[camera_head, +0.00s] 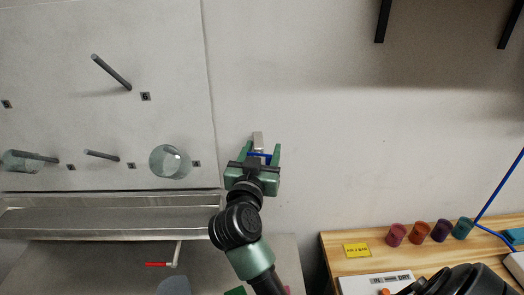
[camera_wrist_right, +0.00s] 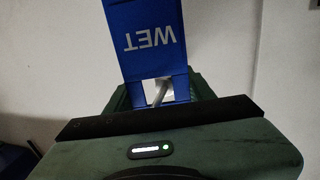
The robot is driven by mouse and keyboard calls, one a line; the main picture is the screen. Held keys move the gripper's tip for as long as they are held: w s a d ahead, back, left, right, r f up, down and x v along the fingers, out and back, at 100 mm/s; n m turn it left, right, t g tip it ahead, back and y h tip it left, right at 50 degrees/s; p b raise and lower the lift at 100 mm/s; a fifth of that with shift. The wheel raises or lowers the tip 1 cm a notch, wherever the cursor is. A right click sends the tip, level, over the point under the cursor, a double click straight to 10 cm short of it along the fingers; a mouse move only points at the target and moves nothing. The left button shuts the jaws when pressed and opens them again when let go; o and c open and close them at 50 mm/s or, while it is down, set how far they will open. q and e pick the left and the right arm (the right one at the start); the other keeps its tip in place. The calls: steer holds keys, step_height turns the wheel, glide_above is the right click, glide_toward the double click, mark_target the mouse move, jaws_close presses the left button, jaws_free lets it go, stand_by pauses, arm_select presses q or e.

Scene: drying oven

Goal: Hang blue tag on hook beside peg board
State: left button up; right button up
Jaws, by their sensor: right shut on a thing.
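The blue tag (camera_wrist_right: 143,38) fills the upper middle of the right wrist view, with the word WET upside down. In the head view only a thin blue edge of the tag (camera_head: 262,155) shows between the green fingers. My right gripper (camera_head: 263,156) is shut on the tag, against the white wall right of the peg board (camera_head: 180,60). A small pale hook-like fitting (camera_head: 257,138) shows just above the fingers. A thin metal piece (camera_wrist_right: 159,92) shows by the tag's lower part; I cannot tell whether the tag is around it. My left gripper is out of view.
Grey pegs (camera_head: 112,73) stick out of the board, and glassware (camera_head: 170,161) hangs there. A metal trough (camera_head: 110,215) runs below. A wooden bench (camera_head: 335,245) at lower right holds several coloured cups (camera_head: 419,232) and a yellow label (camera_head: 357,250). The wall right of my gripper is clear.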

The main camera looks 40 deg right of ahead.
steer(key=o, duration=1.4)
steer(key=shift+s+a, duration=0.3)
steer(key=shift+a, duration=0.1)
steer(key=b+v, duration=0.2)
steer(key=v, duration=0.4)
steer(key=shift+s+a+r, duration=0.1)
steer(key=shift+s+a, duration=0.15)
steer(key=shift+s, duration=0.05)
